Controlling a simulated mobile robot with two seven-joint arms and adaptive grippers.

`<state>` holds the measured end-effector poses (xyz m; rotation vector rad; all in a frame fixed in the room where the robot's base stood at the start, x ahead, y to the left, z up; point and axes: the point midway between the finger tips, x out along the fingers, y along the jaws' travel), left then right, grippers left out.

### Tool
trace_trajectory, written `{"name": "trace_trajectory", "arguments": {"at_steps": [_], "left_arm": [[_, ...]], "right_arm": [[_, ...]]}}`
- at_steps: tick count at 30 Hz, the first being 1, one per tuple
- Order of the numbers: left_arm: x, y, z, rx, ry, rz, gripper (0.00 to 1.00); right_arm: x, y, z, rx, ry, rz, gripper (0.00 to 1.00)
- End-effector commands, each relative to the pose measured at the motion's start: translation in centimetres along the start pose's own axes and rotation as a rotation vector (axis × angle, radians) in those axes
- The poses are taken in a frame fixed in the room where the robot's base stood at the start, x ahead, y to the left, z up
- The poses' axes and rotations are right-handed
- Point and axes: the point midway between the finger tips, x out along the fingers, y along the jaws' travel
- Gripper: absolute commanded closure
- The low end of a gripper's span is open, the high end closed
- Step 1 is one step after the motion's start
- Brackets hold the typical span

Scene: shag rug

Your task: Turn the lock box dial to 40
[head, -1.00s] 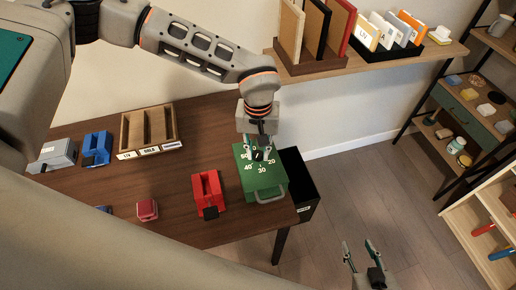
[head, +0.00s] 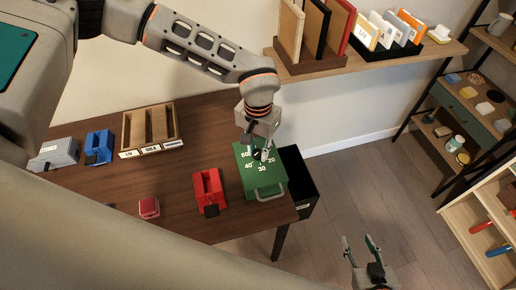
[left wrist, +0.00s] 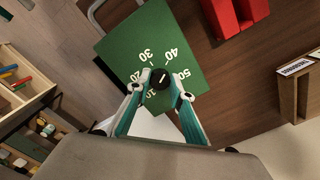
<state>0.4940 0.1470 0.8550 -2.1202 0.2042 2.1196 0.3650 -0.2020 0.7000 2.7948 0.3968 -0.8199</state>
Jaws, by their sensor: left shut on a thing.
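The green lock box (head: 262,181) sits at the right end of the brown table, with a metal handle on its front side. White numbers, among them 20, 30, 40 and 50, ring its black dial (left wrist: 160,78). My left gripper (head: 257,152) is over the box from above, its fingers shut on the dial. In the left wrist view the fingertips (left wrist: 157,86) are on both sides of the dial, and a white mark on the knob slants toward the upper right. My right gripper (head: 362,262) hangs open and empty over the floor, away from the table.
A red tool (head: 208,188) lies left of the box. A wooden tray (head: 150,128), a blue tool (head: 98,146) and a grey one (head: 56,154) are further left. A black bin (head: 298,180) stands beside the table. A shelf with files (head: 365,50) is above.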

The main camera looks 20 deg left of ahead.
Motion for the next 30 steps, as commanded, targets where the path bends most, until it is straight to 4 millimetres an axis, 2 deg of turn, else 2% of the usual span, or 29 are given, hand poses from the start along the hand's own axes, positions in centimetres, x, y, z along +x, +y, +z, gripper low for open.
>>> {"name": "trace_trajectory", "arguments": {"at_steps": [6, 7, 9, 18, 22, 26, 30], "left_arm": [[-0.1, 0.0, -0.1, -0.001, 0.003, 0.000, 1.00], [-0.1, 0.0, -0.1, -0.001, 0.003, 0.000, 0.74], [-0.1, 0.0, -0.1, -0.001, 0.003, 0.000, 0.62], [-0.1, 0.0, 0.0, -0.001, 0.001, 0.000, 0.62], [-0.8, 0.0, -0.1, -0.001, 0.002, 0.000, 0.62], [-2.7, 0.0, -0.1, -0.001, 0.005, 0.002, 0.62], [-5.6, 0.0, -0.1, -0.002, 0.005, 0.000, 0.62]], "right_arm": [[0.0, 0.0, 0.1, 0.000, -0.002, 0.000, 0.60], [0.0, 0.0, 0.1, 0.000, -0.003, 0.000, 0.60], [0.0, 0.0, 0.2, 0.000, -0.003, -0.001, 0.60], [0.0, 0.1, 0.3, -0.004, -0.005, 0.000, 0.60], [0.0, 0.1, 0.2, -0.004, -0.005, 0.000, 0.60], [0.0, 0.1, 0.2, -0.002, -0.004, 0.000, 0.60], [0.0, 0.0, 0.1, -0.001, -0.003, 0.000, 0.60]]}}
